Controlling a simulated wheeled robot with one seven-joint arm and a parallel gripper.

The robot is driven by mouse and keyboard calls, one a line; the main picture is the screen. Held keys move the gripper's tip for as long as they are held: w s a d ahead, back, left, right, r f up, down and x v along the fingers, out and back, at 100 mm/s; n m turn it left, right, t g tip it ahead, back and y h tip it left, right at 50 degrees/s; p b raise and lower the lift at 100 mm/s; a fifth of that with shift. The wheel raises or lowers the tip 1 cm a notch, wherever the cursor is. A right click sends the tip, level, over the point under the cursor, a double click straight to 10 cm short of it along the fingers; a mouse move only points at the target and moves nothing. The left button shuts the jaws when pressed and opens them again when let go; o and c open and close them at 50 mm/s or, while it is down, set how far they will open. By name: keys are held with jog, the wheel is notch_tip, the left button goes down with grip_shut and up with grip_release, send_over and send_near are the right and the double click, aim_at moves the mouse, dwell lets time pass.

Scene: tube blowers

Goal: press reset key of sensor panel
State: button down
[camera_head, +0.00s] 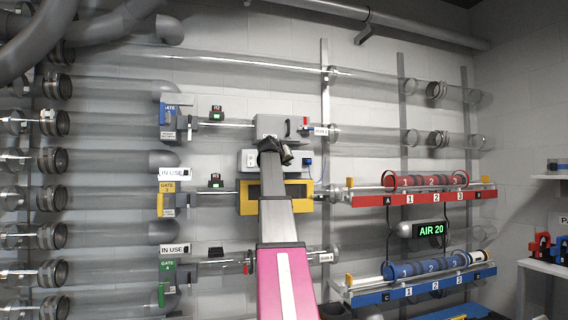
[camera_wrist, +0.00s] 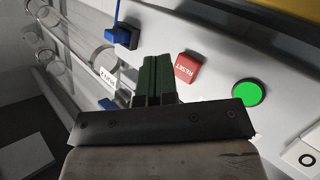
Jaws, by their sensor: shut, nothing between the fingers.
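The white sensor panel (camera_head: 248,161) is on the wall rig in the head view, partly covered by my arm and gripper (camera_head: 277,151). In the wrist view the red key marked RESET (camera_wrist: 187,67) stands out from the white panel face (camera_wrist: 215,77). My gripper (camera_wrist: 156,58) is shut and empty, its dark green fingers close together just left of the red key in the picture. I cannot tell whether a fingertip touches the panel. The key is hidden in the head view.
A round green button (camera_wrist: 248,93) sits right of the red key. A blue plug with a cable (camera_wrist: 123,36) is at the upper left. In the head view, a yellow-framed box (camera_head: 246,197) is below the panel and a grey box (camera_head: 268,126) above it. Clear tubes run across the wall.

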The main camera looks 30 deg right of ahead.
jog(key=s, duration=0.3)
jog(key=shift+s+a, duration=0.15)
jog(key=shift+a, duration=0.25)
dwell(0.5)
